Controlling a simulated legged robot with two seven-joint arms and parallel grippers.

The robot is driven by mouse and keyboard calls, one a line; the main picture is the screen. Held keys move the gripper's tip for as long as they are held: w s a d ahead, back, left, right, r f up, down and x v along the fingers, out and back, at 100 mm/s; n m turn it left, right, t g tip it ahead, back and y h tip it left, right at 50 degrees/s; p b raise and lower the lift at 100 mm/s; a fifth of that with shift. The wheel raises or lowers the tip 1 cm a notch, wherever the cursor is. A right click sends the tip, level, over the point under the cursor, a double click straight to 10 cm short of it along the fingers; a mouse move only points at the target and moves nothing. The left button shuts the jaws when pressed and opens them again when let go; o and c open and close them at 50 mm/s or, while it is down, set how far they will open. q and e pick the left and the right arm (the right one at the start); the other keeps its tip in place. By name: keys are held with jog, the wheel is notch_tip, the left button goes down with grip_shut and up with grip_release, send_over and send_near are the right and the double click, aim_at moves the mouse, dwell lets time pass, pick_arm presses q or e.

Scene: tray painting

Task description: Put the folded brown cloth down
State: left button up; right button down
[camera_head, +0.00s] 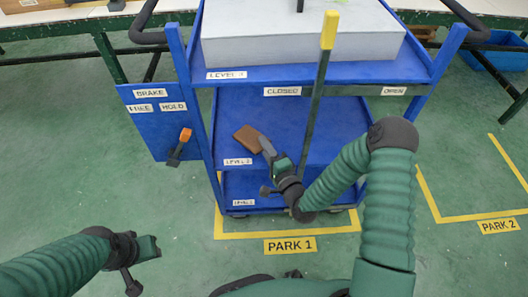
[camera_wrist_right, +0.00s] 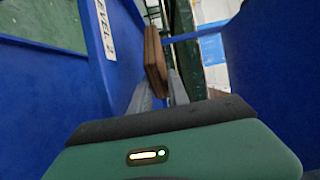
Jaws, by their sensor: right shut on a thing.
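The folded brown cloth (camera_head: 248,139) is a flat brown rectangle at the level 2 shelf (camera_head: 318,128) of the blue cart, near its left front. My right gripper (camera_head: 266,146) reaches in from the front and is shut on the cloth's near right end. In the right wrist view the cloth (camera_wrist_right: 154,58) stands edge-on between the fingertips (camera_wrist_right: 160,82). I cannot tell whether the cloth touches the shelf. My left gripper (camera_head: 150,247) is at the lower left, away from the cart, with nothing visible in it; its jaw gap is unclear.
A dark lever with a yellow top (camera_head: 329,30) stands upright in front of the shelves, right of the gripper. A white block (camera_head: 300,40) fills the top level. A brake panel (camera_head: 150,115) with an orange-tipped handle (camera_head: 185,135) is at left. The level 2 shelf looks bare around the cloth.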

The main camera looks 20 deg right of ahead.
jog(key=shift+d+f, duration=0.2)
jog(key=shift+f, duration=0.2)
jog(key=shift+a+f, duration=0.1)
jog(key=shift+f, duration=0.55)
jog(key=c, duration=1.3)
grip_release()
jog(key=shift+r, duration=0.1)
jog(key=shift+o, duration=0.2)
jog(key=shift+s, duration=0.1)
